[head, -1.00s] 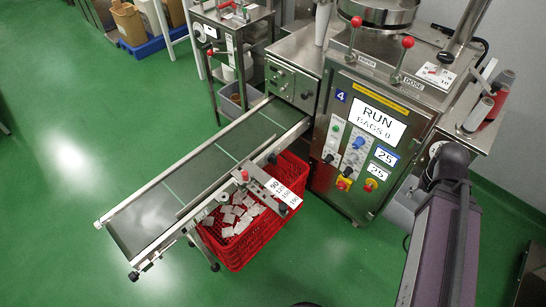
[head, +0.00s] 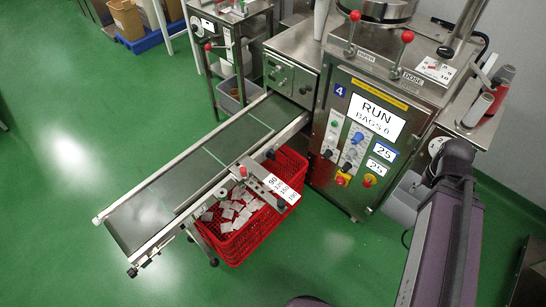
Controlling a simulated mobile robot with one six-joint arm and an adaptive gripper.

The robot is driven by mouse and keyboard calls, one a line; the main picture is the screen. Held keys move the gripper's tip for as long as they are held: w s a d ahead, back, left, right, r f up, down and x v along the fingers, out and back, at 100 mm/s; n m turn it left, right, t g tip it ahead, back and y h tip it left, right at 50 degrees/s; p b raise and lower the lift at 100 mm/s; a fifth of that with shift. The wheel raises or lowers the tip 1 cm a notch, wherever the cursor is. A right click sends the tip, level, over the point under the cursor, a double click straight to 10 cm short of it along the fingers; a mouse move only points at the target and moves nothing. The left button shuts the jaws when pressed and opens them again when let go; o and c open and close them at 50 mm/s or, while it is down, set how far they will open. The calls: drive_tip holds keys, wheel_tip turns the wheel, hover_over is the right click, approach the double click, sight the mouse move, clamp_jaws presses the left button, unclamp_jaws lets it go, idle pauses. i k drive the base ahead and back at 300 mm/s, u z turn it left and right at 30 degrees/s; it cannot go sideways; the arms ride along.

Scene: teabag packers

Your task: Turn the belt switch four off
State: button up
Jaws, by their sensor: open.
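The packing machine (head: 318,190) carries a blue number 4 plate (head: 339,90) and a white display (head: 376,117) reading RUN and what looks like BAGS 0. Left of its control panel is a narrow light switch plate (head: 332,134) with a black knob (head: 327,154) at its lower end. Its small lettering is unreadable, so I cannot tell which control is the belt switch or how it is set. The belt (head: 190,174) slopes away to the lower left. My gripper is not in view; part of my arm is at the right.
A red crate (head: 240,250) with several teabags stands under the belt. Red-knobbed levers (head: 407,37) stick up from the machine top. A second machine (head: 228,60) stands behind. Green floor at left is clear.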

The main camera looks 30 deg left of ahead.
sight(271, 155)
drive_tip(key=u, duration=2.05)
drive_tip(key=i, duration=0.6)
drive_tip(key=z, duration=0.1)
drive_tip(key=k, duration=0.55)
